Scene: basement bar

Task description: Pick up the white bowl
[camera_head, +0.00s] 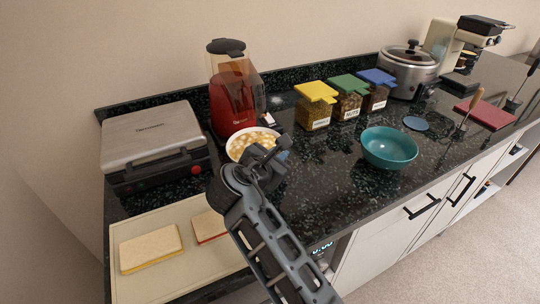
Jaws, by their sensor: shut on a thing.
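The white bowl (233,153) holds pale yellow and whitish pieces of food. It is in the head view, left of centre, in front of the red-filled pitcher. My gripper (266,150) is at the bowl's front right side and is shut on it. The gripper and my arm cover the bowl's lower right part. I cannot tell whether the bowl rests on the counter or is slightly above it.
A pitcher (232,100) stands close behind the bowl, and a grill press (155,140) is to the left. A cutting board (130,287) with sandwiches lies in front. A teal bowl (390,148) and several lidded jars (316,106) are to the right. Counter between is clear.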

